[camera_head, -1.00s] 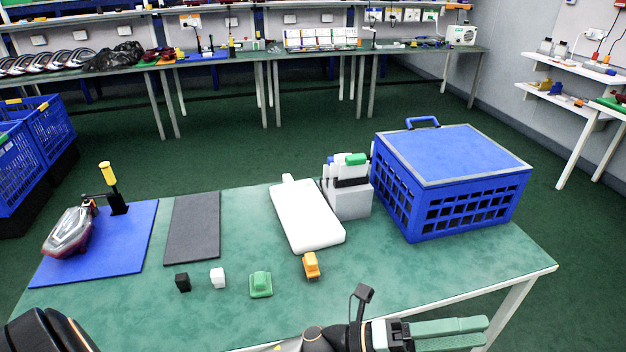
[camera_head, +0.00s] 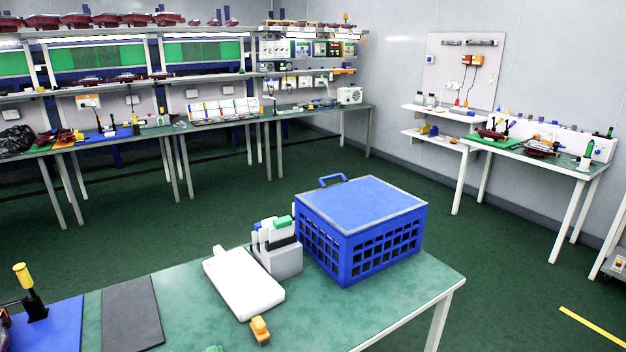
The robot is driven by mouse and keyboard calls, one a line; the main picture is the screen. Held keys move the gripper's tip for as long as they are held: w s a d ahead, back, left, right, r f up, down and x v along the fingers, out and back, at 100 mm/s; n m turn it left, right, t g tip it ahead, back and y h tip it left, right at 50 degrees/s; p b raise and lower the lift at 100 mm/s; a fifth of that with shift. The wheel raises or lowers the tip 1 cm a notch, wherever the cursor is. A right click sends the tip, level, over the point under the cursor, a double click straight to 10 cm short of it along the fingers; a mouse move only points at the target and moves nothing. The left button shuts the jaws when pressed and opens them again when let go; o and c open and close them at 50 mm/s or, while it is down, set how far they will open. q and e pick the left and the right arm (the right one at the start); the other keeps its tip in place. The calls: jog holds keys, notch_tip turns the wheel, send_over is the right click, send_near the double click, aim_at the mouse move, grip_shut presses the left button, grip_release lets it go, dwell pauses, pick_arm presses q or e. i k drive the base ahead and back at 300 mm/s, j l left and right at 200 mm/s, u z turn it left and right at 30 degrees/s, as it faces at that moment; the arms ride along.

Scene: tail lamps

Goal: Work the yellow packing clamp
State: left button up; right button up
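A clamp-like tool with a yellow handle (camera_head: 23,276) stands upright on a black base on the blue mat (camera_head: 58,325), at the left edge of the head view. The tail lamp beside it is almost wholly cut off by the left edge. Neither of my grippers shows in the head view now.
A blue crate (camera_head: 385,255) with a lid stands at the table's right end. A grey holder (camera_head: 284,262), a white slab (camera_head: 243,285), a dark grey mat (camera_head: 131,315) and a small orange block (camera_head: 260,330) share the green table. Another bench with a green mat (camera_head: 492,143) stands at the right wall.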

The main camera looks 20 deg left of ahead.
aim_at(22, 272)
jog(key=k+j, duration=0.55)
jog(key=j, duration=0.15)
jog(key=k+j+z, duration=0.25)
jog(key=k+j, duration=0.35)
jog(key=j, duration=0.15)
jog(key=k+j+z, duration=0.3)
jog(key=k+j, duration=0.3)
jog(key=k+j+z, duration=0.1)
jog(key=k+j, duration=0.15)
jog(key=j, duration=0.15)
jog(key=k+j+z, duration=0.15)
jog(key=j, duration=0.25)
jog(key=k+j+z, duration=0.1)
jog(key=j, duration=0.2)
jog(key=k+j, duration=0.1)
jog(key=j, duration=0.2)
jog(key=k+j+z, duration=0.15)
jog(key=j, duration=0.15)
jog(key=k+j+z, duration=0.2)
jog(key=j, duration=0.7)
jog(key=k+j+z, duration=0.1)
jog(key=j+z, duration=0.3)
jog(key=j, duration=1.45)
